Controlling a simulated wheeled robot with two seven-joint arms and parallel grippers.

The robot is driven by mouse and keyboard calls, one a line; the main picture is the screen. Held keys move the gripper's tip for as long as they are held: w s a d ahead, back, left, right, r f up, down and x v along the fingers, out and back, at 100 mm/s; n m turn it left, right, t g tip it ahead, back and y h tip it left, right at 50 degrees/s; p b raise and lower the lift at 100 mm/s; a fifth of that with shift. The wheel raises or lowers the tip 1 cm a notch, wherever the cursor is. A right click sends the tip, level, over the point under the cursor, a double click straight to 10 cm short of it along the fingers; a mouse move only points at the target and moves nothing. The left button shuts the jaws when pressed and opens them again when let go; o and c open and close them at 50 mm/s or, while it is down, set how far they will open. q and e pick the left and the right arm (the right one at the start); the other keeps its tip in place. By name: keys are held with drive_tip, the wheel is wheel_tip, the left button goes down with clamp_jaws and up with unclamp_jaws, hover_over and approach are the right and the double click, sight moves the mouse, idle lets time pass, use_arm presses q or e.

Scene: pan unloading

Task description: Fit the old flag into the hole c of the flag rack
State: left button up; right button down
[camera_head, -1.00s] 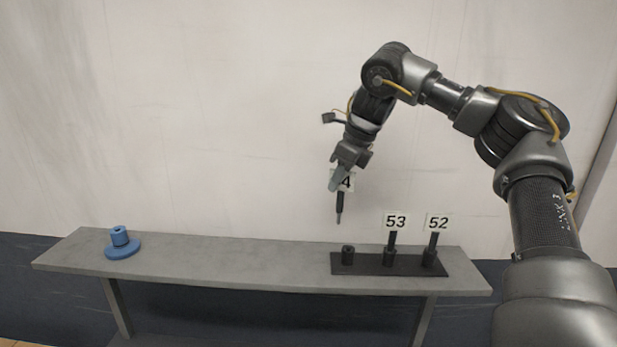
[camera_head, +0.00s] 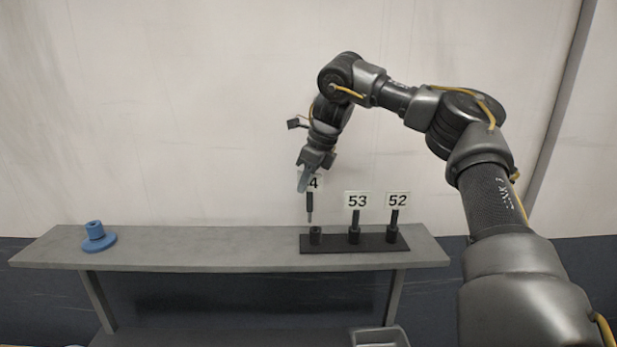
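My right gripper (camera_head: 304,178) is shut on a flag (camera_head: 315,184) whose white plate shows a "4"; the rest of its number is hidden behind the fingers. The flag's dark pole hangs roughly upright, its tip just above the empty leftmost hole (camera_head: 315,236) of the flag rack (camera_head: 340,249). A small gap seems to show between tip and hole. The rack is a black base with three sockets. The middle one holds flag 53 (camera_head: 357,202) and the right one flag 52 (camera_head: 397,200). No hole letters are readable. My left gripper is not in view.
The rack stands on the right part of a grey bench (camera_head: 200,246). A blue round-based holder (camera_head: 98,238) stands at its left end, and the bench top between them is clear. A grey bin (camera_head: 380,336) shows below, at the bottom edge.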

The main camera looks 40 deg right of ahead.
drive_tip(key=shift+s+d+r, duration=0.1)
drive_tip(key=shift+s+r, duration=0.15)
drive_tip(key=shift+s, duration=0.05)
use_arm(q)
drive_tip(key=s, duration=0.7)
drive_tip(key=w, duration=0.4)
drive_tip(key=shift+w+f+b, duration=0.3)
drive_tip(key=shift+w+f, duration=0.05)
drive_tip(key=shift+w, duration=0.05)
use_arm(e)
drive_tip(key=shift+t, duration=0.3)
drive_tip(key=s, duration=0.3)
drive_tip(key=s+a+r, duration=0.1)
drive_tip(key=s, duration=0.1)
drive_tip(key=shift+s+a, duration=0.1)
